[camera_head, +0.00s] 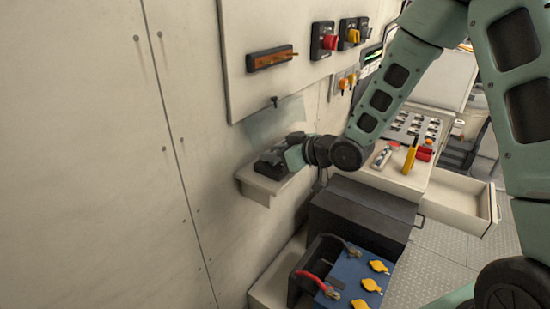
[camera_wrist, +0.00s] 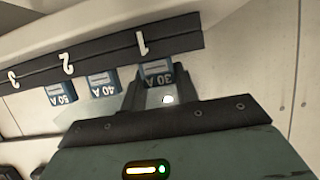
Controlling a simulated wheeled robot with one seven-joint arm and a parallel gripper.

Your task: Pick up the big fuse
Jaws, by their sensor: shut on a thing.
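Three blue-and-grey fuses sit in a row in the wrist view, their labels upside down: a 30 A fuse (camera_wrist: 157,74), a 40 A fuse (camera_wrist: 103,82) and a 50 A fuse (camera_wrist: 61,90). They look similar in size; I cannot tell which is the big one. They lie along a dark strip numbered 1, 2, 3 (camera_wrist: 100,59), the 30 A fuse by number 1. My gripper (camera_wrist: 160,90) is shut on the 30 A fuse, a finger on each side. In the head view my gripper (camera_head: 291,157) is at the small wall shelf (camera_head: 262,187); the fuses are not distinguishable there.
A wall panel (camera_head: 290,25) with red and yellow switches is above the shelf. Below stand a dark box (camera_head: 355,215) and a blue battery (camera_head: 352,277) with red and black clamps. A counter with an open drawer (camera_head: 460,205) is at the right.

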